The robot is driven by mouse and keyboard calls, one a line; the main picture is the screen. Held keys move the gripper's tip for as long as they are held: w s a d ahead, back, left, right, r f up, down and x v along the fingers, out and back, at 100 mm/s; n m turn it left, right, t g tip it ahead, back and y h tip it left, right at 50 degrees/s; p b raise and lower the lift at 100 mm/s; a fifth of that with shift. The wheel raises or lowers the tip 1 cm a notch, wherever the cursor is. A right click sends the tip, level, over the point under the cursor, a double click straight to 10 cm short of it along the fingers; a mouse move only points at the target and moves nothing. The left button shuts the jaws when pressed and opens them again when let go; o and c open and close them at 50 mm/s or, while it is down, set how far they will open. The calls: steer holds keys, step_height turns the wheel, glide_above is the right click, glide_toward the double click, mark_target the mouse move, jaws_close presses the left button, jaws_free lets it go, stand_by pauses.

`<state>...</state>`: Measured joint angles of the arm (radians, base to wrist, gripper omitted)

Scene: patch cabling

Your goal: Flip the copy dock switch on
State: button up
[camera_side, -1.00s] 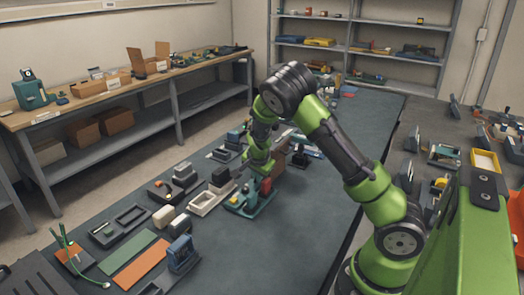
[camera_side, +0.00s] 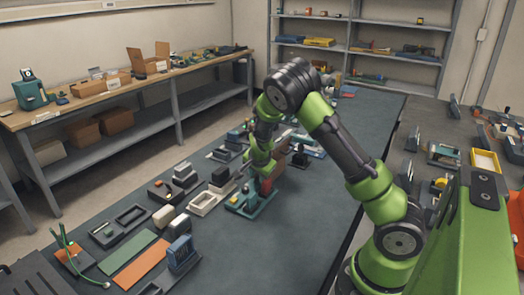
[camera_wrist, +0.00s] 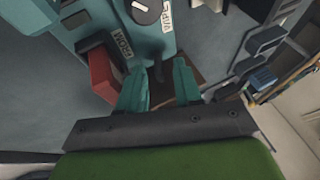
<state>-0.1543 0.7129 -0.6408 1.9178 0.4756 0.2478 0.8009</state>
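A teal dock (camera_side: 248,204) sits on the dark table in the side view, with a red block (camera_side: 266,187) at its right. In the wrist view, the teal dock (camera_wrist: 122,38) fills the upper middle. The red block (camera_wrist: 101,74) is beside a dark piece marked FROM. My gripper (camera_wrist: 158,70) has its two teal fingers apart with nothing seen between them. It is low over the dock; I cannot tell whether it touches. I cannot pick out the switch for certain.
Several small trays and blocks stand close around the dock, including a white tray (camera_side: 203,203) to its left. A green mat (camera_side: 129,258) and an orange mat (camera_side: 143,264) lie nearer the front. The table right of the dock is clear.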

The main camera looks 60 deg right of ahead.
steer(key=w+g, duration=0.1)
steer(key=g, duration=0.2)
steer(key=shift+w+n+g, duration=0.3)
steer(key=shift+w+n, duration=0.05)
steer(key=shift+n, duration=0.05)
steer(key=g, duration=0.1)
steer(key=w+g, duration=0.1)
steer(key=g, duration=0.1)
steer(key=shift+w+n+g, duration=0.3)
steer(key=shift+n, duration=0.1)
steer(key=v, duration=1.7)
steer(key=s+d+n+t+y, duration=0.1)
steer(key=s+n+t+y, duration=0.2)
steer(key=s+n, duration=0.3)
steer(key=s+a+r+n+t+y, duration=0.1)
steer(key=s+a+r+n+t, duration=0.1)
steer(key=s+a, duration=0.5)
steer(key=s+a+r+n+t+y, duration=0.2)
steer(key=s+a+r+n+t, duration=0.1)
steer(key=s+a, duration=0.5)
steer(key=shift+s+a+r, duration=0.15)
steer(key=shift+a+r, duration=0.15)
steer(key=shift+r, duration=0.2)
steer(key=shift+f, duration=0.1)
